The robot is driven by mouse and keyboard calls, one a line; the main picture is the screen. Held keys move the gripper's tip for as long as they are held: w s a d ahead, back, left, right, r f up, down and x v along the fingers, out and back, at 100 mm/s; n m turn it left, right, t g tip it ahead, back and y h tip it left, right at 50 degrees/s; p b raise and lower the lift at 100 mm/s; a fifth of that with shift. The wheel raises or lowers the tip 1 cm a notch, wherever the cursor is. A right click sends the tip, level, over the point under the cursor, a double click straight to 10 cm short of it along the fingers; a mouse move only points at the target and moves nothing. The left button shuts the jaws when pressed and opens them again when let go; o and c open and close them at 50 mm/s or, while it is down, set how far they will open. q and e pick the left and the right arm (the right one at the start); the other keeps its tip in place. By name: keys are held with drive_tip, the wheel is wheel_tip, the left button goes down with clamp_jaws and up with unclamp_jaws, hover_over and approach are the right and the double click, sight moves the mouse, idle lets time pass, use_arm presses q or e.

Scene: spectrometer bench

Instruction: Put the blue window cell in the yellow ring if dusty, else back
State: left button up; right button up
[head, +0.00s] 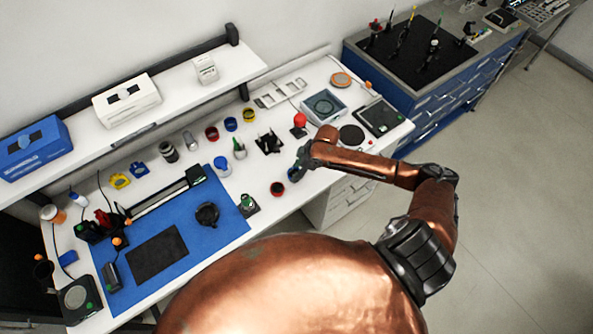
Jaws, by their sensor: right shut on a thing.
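My right gripper (299,168) is over the right half of the bench, pointing down. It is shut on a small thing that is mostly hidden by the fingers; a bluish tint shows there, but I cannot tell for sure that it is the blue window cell. A yellow ring (120,181) lies at the bench's left, beside a blue ring (138,168). Round blue (230,124), yellow (249,115) and red (211,133) pieces stand in a row behind the blue mat. Dust cannot be judged at this size. My left gripper is not in view.
A dark round cup with red inside (277,188) stands just below the right gripper. A red-topped piece (299,121) and a square instrument (323,106) are behind it. The blue mat (215,236) holds a rail and a black pad. A shelf (185,85) overhangs the back.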

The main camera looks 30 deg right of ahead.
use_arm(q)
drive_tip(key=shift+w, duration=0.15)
use_arm(e)
drive_tip(key=shift+f, duration=0.1)
drive_tip(key=o, duration=1.3)
drive_tip(key=shift+c, duration=0.2)
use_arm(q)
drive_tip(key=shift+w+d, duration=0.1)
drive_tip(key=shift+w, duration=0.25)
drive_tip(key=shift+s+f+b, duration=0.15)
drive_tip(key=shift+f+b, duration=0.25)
use_arm(e)
drive_tip(key=v, duration=1.2)
